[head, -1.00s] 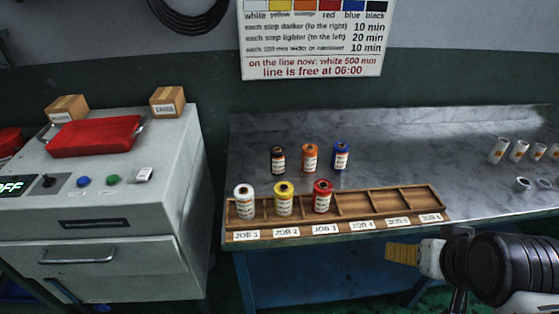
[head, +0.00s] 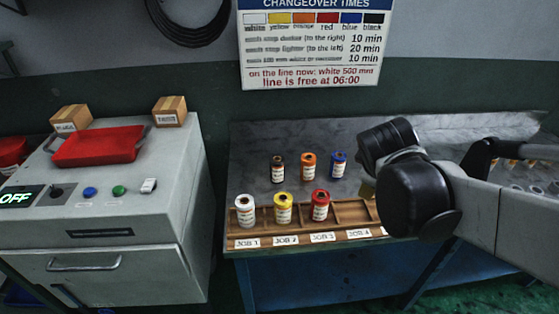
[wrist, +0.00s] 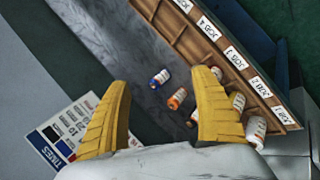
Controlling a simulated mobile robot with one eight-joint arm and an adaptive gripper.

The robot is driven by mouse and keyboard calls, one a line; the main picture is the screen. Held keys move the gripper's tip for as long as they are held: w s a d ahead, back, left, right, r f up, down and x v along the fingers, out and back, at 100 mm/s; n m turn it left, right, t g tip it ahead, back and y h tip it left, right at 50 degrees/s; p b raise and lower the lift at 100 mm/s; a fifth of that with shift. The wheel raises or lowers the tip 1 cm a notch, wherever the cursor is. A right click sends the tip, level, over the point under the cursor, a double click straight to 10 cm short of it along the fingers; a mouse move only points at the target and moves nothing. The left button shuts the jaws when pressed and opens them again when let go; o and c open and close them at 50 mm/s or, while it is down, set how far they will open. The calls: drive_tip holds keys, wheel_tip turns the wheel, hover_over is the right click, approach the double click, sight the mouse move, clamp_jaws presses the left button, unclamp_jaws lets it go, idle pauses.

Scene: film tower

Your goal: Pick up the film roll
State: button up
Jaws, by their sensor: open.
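Six labelled film rolls stand in two rows. White (head: 245,211), yellow (head: 283,209) and red (head: 320,206) rolls stand in the left compartments of a wooden rack (head: 350,216). Black (head: 277,169), orange (head: 308,167) and blue (head: 338,166) rolls stand on the bench behind it. In the wrist view my gripper (wrist: 162,78) is open and empty, with yellow fingers spread wide. The blue roll (wrist: 160,77) and orange roll (wrist: 177,98) appear between the fingers but farther off. The right finger partly covers the black, red and yellow rolls. In the head view my arm mostly hides the fingers.
A grey machine (head: 110,215) with a red tray (head: 98,145) and two small boxes stands left of the bench. A changeover sign (head: 310,45) hangs on the wall. My arm covers the rack's right end and small items beyond. Bare bench (head: 260,135) lies behind the rolls.

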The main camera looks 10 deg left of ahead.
drive_tip(key=w+a+f+n+t+h+p, duration=0.1)
drive_tip(key=w+a+f+n+t+p, duration=0.2)
drive_tip(key=w+a+n, duration=0.65)
drive_tip(key=w+a+f+n+p, duration=0.2)
drive_tip(key=w+a+f+n, duration=0.3)
drive_tip(key=a, duration=0.7)
drive_tip(key=n+t, duration=0.2)
drive_tip(key=n, duration=0.4)
approach(278, 158)
drive_tip(key=w+f, duration=0.1)
drive_tip(key=w, duration=0.3)
drive_tip(key=x, duration=0.3)
drive_tip(key=d+b+x, duration=0.1)
drive_tip(key=x, duration=0.1)
drive_tip(key=shift+f, duration=0.35)
drive_tip(key=shift+s+a, duration=0.1)
drive_tip(key=c, duration=1.5)
